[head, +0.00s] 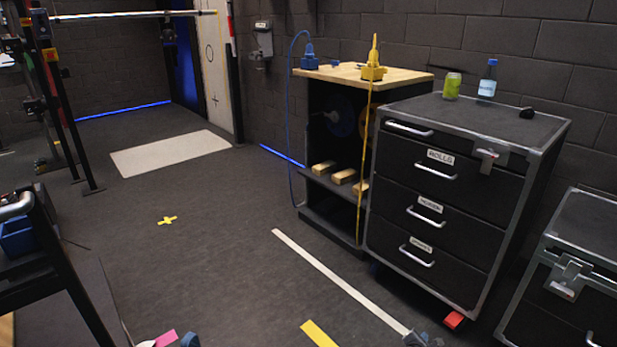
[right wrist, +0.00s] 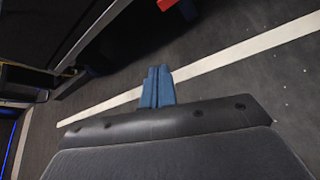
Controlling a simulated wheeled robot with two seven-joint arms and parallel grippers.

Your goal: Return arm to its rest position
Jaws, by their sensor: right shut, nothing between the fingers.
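My right gripper (right wrist: 158,86) shows in the right wrist view as two blue fingers pressed together with nothing between them. It hangs over the dark floor, with a white floor stripe behind it. In the head view only a small part of the right gripper (head: 422,341) shows at the bottom edge, left of the red block under the drawer cabinet. A small blue-grey piece at the bottom edge, left of centre, looks like the tip of my left gripper (head: 189,341); its jaws cannot be made out. Most of both arms is out of frame.
A black drawer cabinet (head: 440,215) stands at right, with a green can (head: 452,86) and a blue bottle (head: 488,79) on top. Beside it a wood-topped shelf (head: 340,74) carries blue and yellow devices. A dark cart (head: 45,260) is at left.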

